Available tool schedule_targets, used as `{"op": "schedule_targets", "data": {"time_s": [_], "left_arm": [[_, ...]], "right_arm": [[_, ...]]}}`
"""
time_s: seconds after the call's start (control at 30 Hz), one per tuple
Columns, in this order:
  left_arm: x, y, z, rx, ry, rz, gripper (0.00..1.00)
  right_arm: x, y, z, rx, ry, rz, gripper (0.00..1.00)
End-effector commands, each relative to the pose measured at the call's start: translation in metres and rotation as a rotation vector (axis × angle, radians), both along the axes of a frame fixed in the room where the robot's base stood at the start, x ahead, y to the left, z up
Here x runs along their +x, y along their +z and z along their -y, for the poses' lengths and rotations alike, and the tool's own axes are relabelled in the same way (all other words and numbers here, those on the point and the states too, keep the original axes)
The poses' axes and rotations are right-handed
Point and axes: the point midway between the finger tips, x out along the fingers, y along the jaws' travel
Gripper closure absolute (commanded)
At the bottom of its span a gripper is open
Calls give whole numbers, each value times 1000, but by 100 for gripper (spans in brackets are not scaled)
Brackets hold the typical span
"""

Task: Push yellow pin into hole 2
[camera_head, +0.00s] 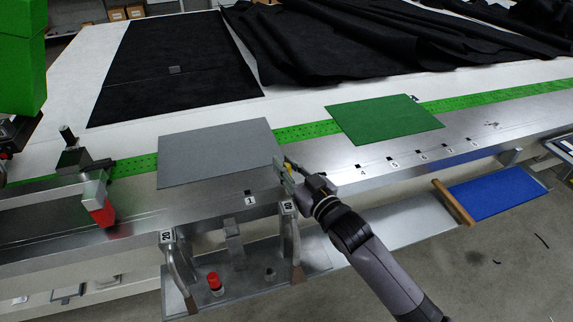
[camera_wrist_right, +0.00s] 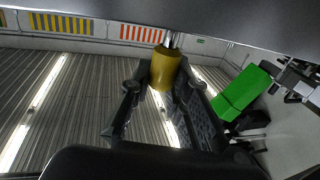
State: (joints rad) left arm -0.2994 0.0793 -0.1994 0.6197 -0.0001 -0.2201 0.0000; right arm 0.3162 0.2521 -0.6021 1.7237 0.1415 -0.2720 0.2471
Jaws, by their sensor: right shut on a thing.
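My right gripper (camera_head: 287,173) is at the front edge of the metal table, just right of the grey sheet's front right corner. It is shut on the yellow pin (camera_head: 289,168), of which only a small bit shows here. In the right wrist view the pin (camera_wrist_right: 164,70) is a yellow cylinder between the fingers (camera_wrist_right: 162,88), its metal tip pointing up toward a grey surface. Hole label 1 (camera_head: 250,200) shows left of the gripper, and label 4 (camera_head: 363,172) to its right. Hole 2 is not visible; the gripper and arm cover that stretch. My left gripper is not in view.
A grey sheet (camera_head: 215,152) and a green sheet (camera_head: 385,118) lie on the table. Below the edge, a shelf (camera_head: 240,284) carries a red-capped item (camera_head: 214,281) between levers marked 20 and 40. A blue panel (camera_head: 495,193) lies on the right shelf.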

Motion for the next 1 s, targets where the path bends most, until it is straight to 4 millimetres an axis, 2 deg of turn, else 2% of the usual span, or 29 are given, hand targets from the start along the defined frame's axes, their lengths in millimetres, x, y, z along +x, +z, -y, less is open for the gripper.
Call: {"op": "schedule_targets", "data": {"time_s": [0.67,0.7,1.0], "left_arm": [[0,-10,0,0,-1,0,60],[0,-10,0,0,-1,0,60],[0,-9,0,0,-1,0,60]], "right_arm": [[0,-18,0,-1,0,-1,100],[0,-18,0,0,0,0,81],[0,-17,0,0,0,0,61]]}}
